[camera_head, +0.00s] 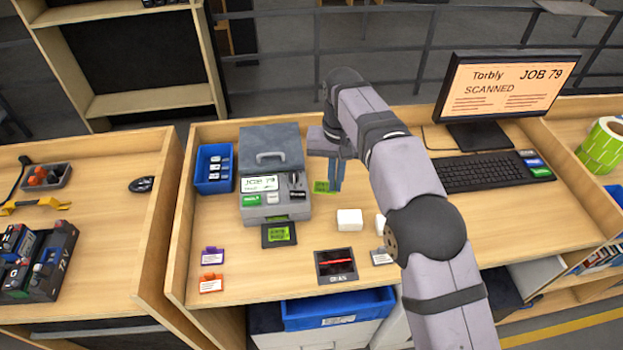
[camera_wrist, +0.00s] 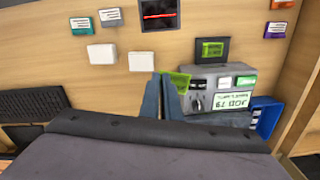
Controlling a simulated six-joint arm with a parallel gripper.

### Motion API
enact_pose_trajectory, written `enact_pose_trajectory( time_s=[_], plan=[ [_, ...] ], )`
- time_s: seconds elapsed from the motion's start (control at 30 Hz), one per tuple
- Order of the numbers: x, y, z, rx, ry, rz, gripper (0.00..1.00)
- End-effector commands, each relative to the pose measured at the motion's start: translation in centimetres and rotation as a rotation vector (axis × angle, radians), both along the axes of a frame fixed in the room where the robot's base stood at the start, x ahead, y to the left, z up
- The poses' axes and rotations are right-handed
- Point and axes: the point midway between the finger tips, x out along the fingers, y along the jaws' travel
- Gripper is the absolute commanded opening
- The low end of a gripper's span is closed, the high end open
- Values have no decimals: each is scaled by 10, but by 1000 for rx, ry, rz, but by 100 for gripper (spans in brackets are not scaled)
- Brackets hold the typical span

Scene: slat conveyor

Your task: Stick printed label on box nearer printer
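My gripper (camera_head: 334,188) points down over the bench, just right of the grey label printer (camera_head: 274,175). Its fingers (camera_wrist: 160,97) look closed together in the wrist view. A green printed label (camera_head: 321,187) sticks out from the fingertips toward the printer; it also shows in the wrist view (camera_wrist: 179,81). The white box nearer the printer (camera_head: 349,219) stands on the bench in front of the gripper, apart from it, and shows in the wrist view (camera_wrist: 140,61). A second white box (camera_head: 380,225) stands to its right, partly hidden by my arm; the wrist view shows it whole (camera_wrist: 102,53).
A black pad with a green face (camera_head: 279,235) lies before the printer. A scan plate (camera_head: 336,266) lies nearer the front edge. A blue bin (camera_head: 214,169) stands left of the printer, a keyboard (camera_head: 485,172) and monitor (camera_head: 508,88) at right. Small tags lie at front left.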

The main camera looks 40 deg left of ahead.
Motion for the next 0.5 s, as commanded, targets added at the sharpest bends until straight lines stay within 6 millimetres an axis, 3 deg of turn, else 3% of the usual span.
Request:
enact_pose_trajectory(
  time_s=[0.07, 0.27, 0.37, 0.5],
  plan=[
    [9, -16, 8, -2, 1, -30, 0],
    [30, -54, 3, -2, 2, -96, 0],
    [35, -68, -8, -3, 3, -99, 0],
    [33, -73, -42, -4, 4, -40, 0]
  ],
)
